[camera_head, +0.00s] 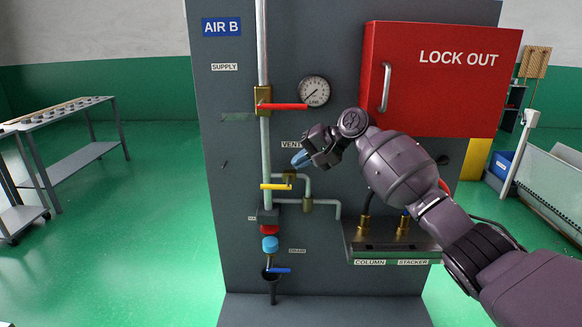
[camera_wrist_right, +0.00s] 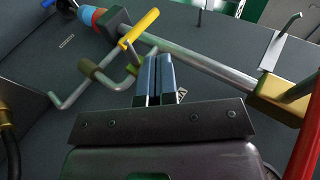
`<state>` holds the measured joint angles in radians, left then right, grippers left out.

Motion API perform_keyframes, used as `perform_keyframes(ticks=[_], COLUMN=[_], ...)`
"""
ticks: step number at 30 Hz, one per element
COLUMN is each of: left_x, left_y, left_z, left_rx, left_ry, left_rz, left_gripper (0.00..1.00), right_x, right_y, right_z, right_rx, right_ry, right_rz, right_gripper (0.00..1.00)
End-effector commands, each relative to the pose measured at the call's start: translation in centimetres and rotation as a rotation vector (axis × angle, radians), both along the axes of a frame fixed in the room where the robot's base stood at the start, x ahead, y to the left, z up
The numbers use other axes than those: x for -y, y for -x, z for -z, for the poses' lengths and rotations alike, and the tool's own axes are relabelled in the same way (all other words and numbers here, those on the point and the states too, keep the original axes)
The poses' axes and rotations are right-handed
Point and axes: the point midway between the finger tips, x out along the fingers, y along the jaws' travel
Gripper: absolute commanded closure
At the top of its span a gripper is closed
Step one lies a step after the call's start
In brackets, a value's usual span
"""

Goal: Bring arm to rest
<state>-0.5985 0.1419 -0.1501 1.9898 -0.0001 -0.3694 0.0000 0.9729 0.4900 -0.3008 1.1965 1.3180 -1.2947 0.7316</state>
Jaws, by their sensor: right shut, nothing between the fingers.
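My right arm comes in from the lower right in the head view. Its gripper (camera_head: 301,158) is in front of the grey panel, at the vent label and above the yellow valve handle (camera_head: 276,186). In the right wrist view the two blue fingers (camera_wrist_right: 155,80) lie side by side, shut with nothing between them. The yellow handle (camera_wrist_right: 139,28) shows there just beyond the fingertips; I cannot tell whether they touch. My left gripper is not in view.
The panel (camera_head: 232,170) carries a red valve handle (camera_head: 283,106), a gauge (camera_head: 314,91), a blue handle (camera_head: 279,270) and pipes. A red lock out box (camera_head: 440,80) stands out at the upper right. A cart (camera_head: 70,158) is at the left, with clear green floor between.

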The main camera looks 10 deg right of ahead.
Motion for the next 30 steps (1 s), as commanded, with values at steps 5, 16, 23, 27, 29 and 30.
perform_keyframes(ticks=[5, 16, 23, 27, 29, 30], left_x=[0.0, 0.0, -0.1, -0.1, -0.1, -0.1], left_y=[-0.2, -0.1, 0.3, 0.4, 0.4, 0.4], left_z=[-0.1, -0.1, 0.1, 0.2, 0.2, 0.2], left_rx=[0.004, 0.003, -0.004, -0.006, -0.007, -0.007], left_ry=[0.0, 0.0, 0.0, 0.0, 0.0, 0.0], left_rz=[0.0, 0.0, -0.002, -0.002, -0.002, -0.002], left_gripper=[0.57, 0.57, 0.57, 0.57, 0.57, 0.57], right_x=[0.3, 0.4, 1.7, 2.7, 3.2, 3.5], right_y=[0.1, 0.5, 2.9, 5.4, 6.7, 7.6], right_z=[-0.2, 2.2, 12.1, 18.1, 20.4, 21.9], right_rx=[0.001, 0.013, 0.099, 0.17, 0.2, 0.221], right_ry=[0.0, 0.011, 0.082, 0.138, 0.165, 0.183], right_rz=[0.001, 0.008, 0.049, 0.075, 0.086, 0.092], right_gripper=[1.0, 1.0, 1.0, 1.0, 1.0, 1.0])
